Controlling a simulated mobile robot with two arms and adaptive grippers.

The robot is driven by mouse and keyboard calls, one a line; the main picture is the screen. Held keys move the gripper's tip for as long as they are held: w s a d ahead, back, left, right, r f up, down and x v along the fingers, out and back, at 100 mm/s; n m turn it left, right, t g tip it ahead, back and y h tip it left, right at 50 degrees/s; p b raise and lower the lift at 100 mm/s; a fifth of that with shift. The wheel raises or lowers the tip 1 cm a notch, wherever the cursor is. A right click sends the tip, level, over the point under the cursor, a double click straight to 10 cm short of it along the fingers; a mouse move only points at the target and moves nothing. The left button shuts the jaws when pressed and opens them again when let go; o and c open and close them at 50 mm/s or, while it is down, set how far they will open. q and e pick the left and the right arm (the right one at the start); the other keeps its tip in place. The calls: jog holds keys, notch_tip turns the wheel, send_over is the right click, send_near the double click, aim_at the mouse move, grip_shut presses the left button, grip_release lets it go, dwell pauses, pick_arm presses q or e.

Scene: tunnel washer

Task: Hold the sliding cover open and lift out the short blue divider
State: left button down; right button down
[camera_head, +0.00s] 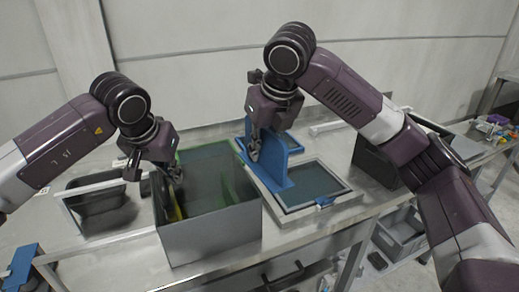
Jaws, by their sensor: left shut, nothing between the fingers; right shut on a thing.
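The short blue divider (272,170) is upright to the right of the grey tank (208,236). My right gripper (254,153) is shut on its upper left edge. Whether the divider touches the framed panel below it is hard to tell. My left gripper (176,175) is shut and empty, with its fingertips at the tank's upper left side, by the opening. A greenish see-through sheet (207,152), perhaps the sliding cover, shows at the back of the tank. Inside the tank are a yellow piece (177,211) and a green one, partly hidden by the front wall.
A framed dark panel (314,186) lies on the metal bench (285,232) right of the tank. A dark bin with a white frame (97,205) stands at left. A dark box (374,166) is further right, beside my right arm.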

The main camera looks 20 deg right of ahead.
pick_arm(q)
jog(key=shift+d, duration=0.4)
jog(key=shift+r, duration=0.1)
notch_tip(320, 180, up, 9)
jog(key=d, duration=0.1)
dwell(0.6)
dwell(0.3)
